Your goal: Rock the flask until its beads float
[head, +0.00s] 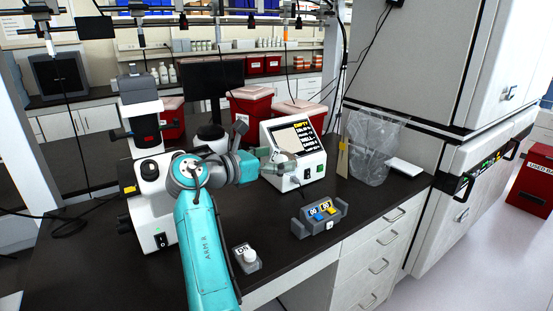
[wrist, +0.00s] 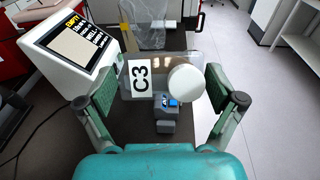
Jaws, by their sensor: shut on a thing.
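In the wrist view, a clear flask (wrist: 140,80) with a white "C3" label and a round white cap is between the fingers of my gripper (wrist: 160,84). My gripper is shut on its sides and holds it above the black bench. Its contents and any beads cannot be made out. In the head view, my gripper (head: 282,167) is in front of the white device with a screen, and the flask is too small and covered to make out clearly.
The white device (head: 302,172) shows "EMPTY" on its screen. A grey block (head: 320,226) with blue and yellow parts stands in front of it. A clear bag-like bin (head: 372,148) stands at right, a microscope (head: 153,190) at left, and a white-capped item (head: 249,256) near the front edge.

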